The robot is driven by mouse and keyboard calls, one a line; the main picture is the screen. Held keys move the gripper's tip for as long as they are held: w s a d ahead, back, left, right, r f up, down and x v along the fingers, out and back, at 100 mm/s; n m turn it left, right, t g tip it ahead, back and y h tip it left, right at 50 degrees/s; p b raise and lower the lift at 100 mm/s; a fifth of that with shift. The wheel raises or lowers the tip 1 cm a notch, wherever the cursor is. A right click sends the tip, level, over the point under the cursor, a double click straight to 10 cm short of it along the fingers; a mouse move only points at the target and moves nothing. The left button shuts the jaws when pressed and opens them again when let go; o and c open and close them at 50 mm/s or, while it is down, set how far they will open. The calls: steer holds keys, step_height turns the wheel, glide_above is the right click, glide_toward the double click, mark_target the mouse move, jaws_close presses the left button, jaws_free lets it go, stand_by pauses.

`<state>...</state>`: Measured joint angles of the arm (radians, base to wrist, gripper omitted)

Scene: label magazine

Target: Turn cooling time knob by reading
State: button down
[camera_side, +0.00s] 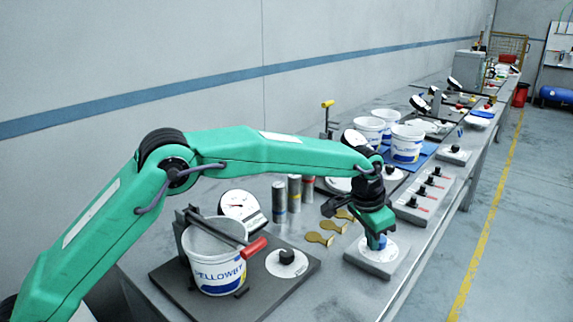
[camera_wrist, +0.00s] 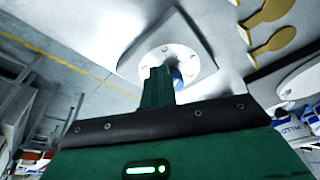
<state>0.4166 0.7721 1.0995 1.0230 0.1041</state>
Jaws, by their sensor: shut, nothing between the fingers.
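My gripper (camera_side: 377,225) is shut and empty, pointing down over a light grey box (camera_side: 358,260) with a white dial (camera_side: 394,249). A blue part, apparently a knob (camera_side: 377,243), is at the fingertips, mostly hidden by them; I cannot tell whether they touch it. In the wrist view my gripper (camera_wrist: 158,78) covers the middle of the dial (camera_wrist: 178,54), and a bit of blue (camera_wrist: 177,78) shows beside the fingers. A black knob (camera_side: 287,257) on another white dial stands on the dark base at left. A round gauge (camera_side: 239,204) faces forward. Labels and readings are too small to read.
A white bucket (camera_side: 217,272) stands under a red-handled lever (camera_side: 254,247). A box with several black knobs (camera_side: 425,196) is to the right. The bench edge is close in front.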

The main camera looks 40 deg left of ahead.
steer(key=shift+w+a, duration=0.2)
steer(key=shift+a, duration=0.4)
steer(key=shift+w+a, duration=0.4)
steer(key=shift+w, duration=0.05)
stand_by(0.8)
steer(key=shift+s+a, duration=0.3)
stand_by(0.4)
step_height(320, 180, up, 6)
stand_by(0.7)
steer(key=shift+s+d+r, duration=0.25)
steer(key=shift+d, duration=0.3)
steer(key=shift+s+d+r, duration=0.25)
steer(key=shift+d, duration=0.3)
steer(key=shift+f, duration=0.1)
